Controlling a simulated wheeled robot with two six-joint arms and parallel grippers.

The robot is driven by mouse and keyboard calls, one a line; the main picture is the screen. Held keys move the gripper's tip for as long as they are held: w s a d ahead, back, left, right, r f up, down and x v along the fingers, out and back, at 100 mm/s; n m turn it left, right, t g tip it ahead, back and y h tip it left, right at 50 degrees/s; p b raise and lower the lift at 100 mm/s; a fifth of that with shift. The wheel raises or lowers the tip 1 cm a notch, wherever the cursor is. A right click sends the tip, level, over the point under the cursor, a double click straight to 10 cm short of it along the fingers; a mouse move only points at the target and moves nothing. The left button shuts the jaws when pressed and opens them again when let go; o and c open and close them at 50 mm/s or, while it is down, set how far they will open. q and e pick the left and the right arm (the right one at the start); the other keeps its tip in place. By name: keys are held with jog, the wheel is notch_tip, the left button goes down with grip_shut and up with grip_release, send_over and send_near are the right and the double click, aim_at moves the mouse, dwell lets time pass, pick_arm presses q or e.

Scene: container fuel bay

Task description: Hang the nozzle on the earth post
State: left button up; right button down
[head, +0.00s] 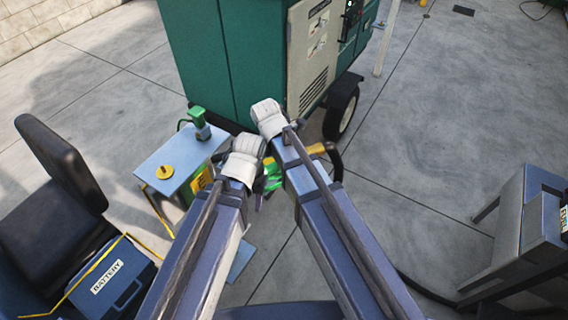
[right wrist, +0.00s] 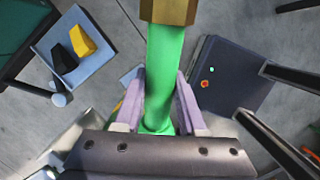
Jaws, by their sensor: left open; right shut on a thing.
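The nozzle (right wrist: 160,75) is a green tube with a brass-coloured collar at the top of the right wrist view. My right gripper (right wrist: 157,112) is shut on its green part, one finger on each side. In the head view, part of the green (head: 273,178) shows between my two arms, and the rest is hidden by them. My left gripper (head: 263,194) is open, close beside the green part; its fingertips are mostly hidden. A pale upright post (head: 388,38) stands right of the green cabinet; I cannot tell if it is the earth post.
A green wheeled cabinet (head: 190,50) stands ahead. A blue-topped box (head: 180,150) with a yellow cap and a green fitting is at left. A black seat (head: 62,180) and a blue battery case (head: 115,283) are nearer. A grey-blue bench (head: 535,215) is at right. Centre-right floor is clear.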

jog(key=shift+f, duration=0.1)
jog(key=shift+f, duration=0.15)
jog(key=shift+f+b, duration=0.1)
jog(key=shift+b, duration=0.2)
jog(key=shift+a+b+x, duration=0.15)
jog(key=shift+b+x, duration=0.55)
jog(key=shift+a+b+x, duration=0.15)
jog(key=shift+b+x, duration=0.5)
jog(key=shift+b, duration=0.05)
jog(key=shift+f, duration=0.15)
jog(key=shift+a+b+x, duration=0.25)
jog(key=shift+b+x, duration=0.85)
jog(key=shift+b, duration=0.1)
jog(key=shift+a+b+x, duration=0.2)
jog(key=shift+b+x, duration=0.95)
jog(key=shift+s, duration=0.2)
jog(key=shift+c, duration=2)
grip_release()
